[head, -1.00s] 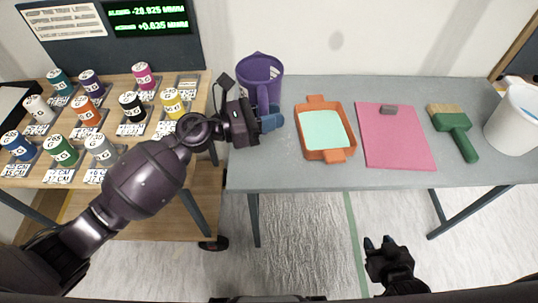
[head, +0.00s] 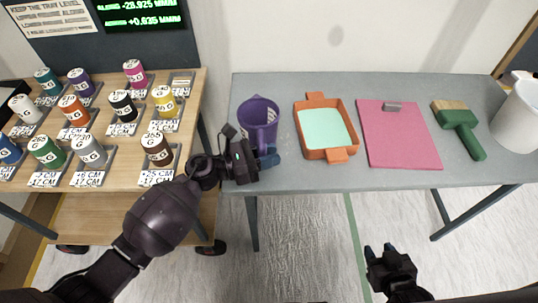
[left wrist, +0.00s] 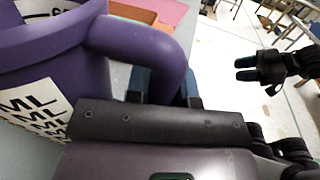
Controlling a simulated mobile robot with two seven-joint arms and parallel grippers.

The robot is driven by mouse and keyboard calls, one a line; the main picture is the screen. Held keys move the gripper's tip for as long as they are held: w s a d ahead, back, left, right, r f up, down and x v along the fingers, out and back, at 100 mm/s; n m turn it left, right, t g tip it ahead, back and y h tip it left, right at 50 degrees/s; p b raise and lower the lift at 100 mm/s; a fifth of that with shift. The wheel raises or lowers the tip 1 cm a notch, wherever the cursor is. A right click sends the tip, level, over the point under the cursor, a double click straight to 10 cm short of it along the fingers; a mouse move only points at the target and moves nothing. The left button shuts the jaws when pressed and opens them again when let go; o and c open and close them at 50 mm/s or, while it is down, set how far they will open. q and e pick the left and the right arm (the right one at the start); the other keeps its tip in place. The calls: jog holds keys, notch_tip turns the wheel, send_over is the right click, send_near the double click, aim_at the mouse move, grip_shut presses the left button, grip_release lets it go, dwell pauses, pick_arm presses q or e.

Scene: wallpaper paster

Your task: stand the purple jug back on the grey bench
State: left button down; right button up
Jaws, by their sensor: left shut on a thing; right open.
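My left gripper (head: 266,158) is shut on the jug's handle, which faces the front edge. In the left wrist view the jug (left wrist: 40,65) fills the left side, with its handle running into the jaws and a white ML label on its wall. Whether the jug's base touches the bench top is hard to tell. My right gripper (head: 380,252) is open and empty, in front of the bench and below its edge.
An orange tray (head: 340,153) with pale green inside lies just right of the jug. Further right are a pink clipboard (head: 400,140), a green brush (head: 462,125) and a white bucket (head: 518,115). A wooden cart (head: 195,90) with several labelled cans stands left, across a narrow gap.

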pick_arm(q)
jog(key=shift+f, duration=0.3)
jog(key=shift+r, duration=0.1)
jog(key=shift+f, duration=0.2)
jog(key=c, duration=1.4)
grip_release()
jog(key=shift+f, duration=0.1)
jog(key=o, duration=0.4)
